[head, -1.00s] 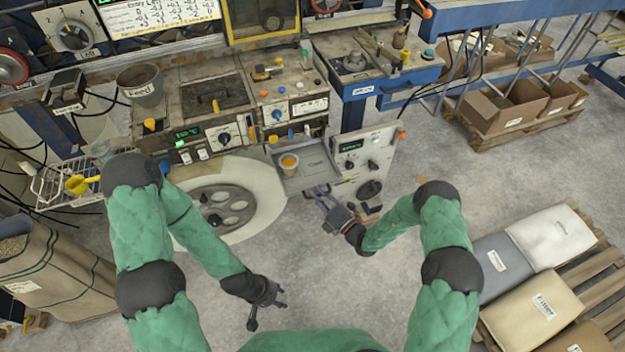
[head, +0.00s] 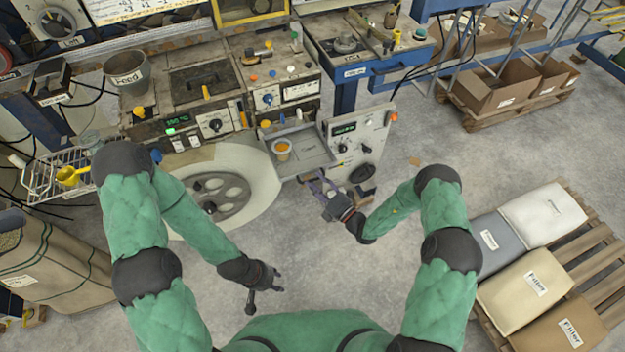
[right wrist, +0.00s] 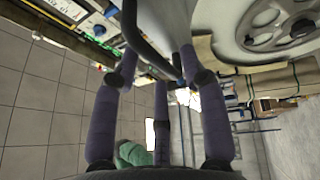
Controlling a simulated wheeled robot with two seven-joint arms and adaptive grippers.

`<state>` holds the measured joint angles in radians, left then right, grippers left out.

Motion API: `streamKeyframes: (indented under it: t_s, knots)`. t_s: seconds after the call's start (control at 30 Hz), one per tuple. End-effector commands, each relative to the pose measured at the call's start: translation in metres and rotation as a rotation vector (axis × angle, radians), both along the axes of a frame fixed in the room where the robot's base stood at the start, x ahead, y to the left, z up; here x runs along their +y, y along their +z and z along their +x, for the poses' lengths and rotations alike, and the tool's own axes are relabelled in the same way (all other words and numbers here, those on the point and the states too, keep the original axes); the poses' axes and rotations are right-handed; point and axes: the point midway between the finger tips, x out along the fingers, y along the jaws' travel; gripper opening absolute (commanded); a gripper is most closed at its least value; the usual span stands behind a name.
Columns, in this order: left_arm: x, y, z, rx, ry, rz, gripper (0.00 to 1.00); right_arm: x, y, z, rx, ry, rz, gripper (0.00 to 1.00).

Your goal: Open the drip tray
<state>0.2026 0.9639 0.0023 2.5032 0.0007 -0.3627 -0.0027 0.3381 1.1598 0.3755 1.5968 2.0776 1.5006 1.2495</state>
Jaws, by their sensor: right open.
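A shallow grey tray (head: 312,153) juts from the front of the machine in the head view, with an orange-filled cup (head: 282,149) on its left. I cannot tell for sure whether this is the drip tray. My right gripper (head: 318,186) is just below and in front of it, with its fingers toward the machine. In the right wrist view my right gripper (right wrist: 160,72) is open. A dark bar, like a handle (right wrist: 138,38), runs between its fingers; contact is unclear. My left gripper (head: 265,291) is low over the floor, away from the machine; its jaw state is unclear.
A large pale wheel (head: 228,195) stands left of my right gripper. A control panel (head: 358,142) with knobs is right of the tray. Filled bags (head: 530,283) lie on a pallet at right. The floor between is mostly clear.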

Motion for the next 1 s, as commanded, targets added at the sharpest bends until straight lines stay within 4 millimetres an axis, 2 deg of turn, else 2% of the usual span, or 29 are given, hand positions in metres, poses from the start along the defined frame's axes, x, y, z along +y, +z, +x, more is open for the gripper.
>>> streamKeyframes:
  t_s: [0.3,0.5,1.0]
  knots:
    - [0.000,0.000,0.000,0.000,0.000,0.000,0.40,-0.043,-0.011,-0.047,0.001,-0.006,0.000,0.44]
    - [0.000,0.000,0.000,0.000,0.000,0.000,0.40,-0.059,-0.015,-0.066,0.001,-0.004,0.000,0.44]
    - [0.000,0.000,0.000,0.000,0.000,0.000,0.40,-0.064,-0.016,-0.072,-0.001,-0.002,0.000,0.44]
